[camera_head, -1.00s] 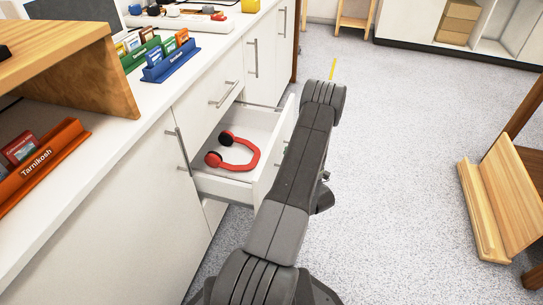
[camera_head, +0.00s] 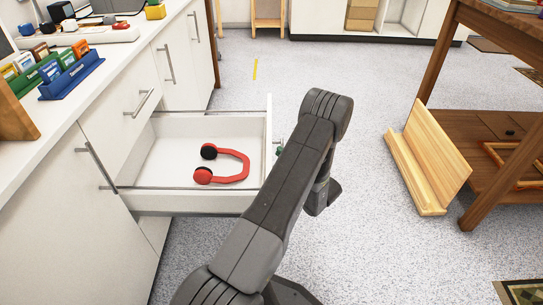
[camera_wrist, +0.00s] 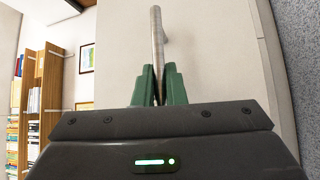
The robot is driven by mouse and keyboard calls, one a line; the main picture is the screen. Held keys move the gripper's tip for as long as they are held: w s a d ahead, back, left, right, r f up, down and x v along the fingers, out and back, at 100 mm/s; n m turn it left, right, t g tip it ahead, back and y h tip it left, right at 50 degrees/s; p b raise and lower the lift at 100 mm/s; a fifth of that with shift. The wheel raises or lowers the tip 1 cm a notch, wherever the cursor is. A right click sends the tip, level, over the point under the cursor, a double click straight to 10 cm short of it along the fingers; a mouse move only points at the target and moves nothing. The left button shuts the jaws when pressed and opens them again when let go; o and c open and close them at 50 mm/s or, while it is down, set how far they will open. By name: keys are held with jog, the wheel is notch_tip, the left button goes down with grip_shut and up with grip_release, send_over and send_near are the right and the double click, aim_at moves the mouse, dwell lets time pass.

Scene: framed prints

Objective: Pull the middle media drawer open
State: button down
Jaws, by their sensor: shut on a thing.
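The white middle media drawer (camera_head: 190,202) stands well out from the cabinet in the head view, with its inside showing. Red headphones (camera_head: 231,165) with black ear pads lie on its floor. My gripper's green fingers (camera_wrist: 158,88) are closed around the drawer's metal bar handle (camera_wrist: 157,35) in the wrist view. Pale drawer front panel (camera_wrist: 215,60) shows beside the handle. In the head view my arm hides most of the gripper and the handle at the drawer's front.
Another drawer front with a bar handle (camera_head: 142,103) is shut above the open one. A wooden stand (camera_head: 428,160) leans on the floor at right, near a brown table (camera_head: 492,200). Speckled floor (camera_head: 330,75) beyond my arm is clear.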

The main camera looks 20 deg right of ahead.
jog(key=shift+s+d, duration=0.15)
jog(key=shift+d, duration=0.25)
jog(key=c, duration=1.5)
grip_release()
jog(key=p+v, duration=0.3)
jog(key=v, duration=1)
jog(key=shift+s, duration=0.35)
jog(key=shift+d, duration=0.15)
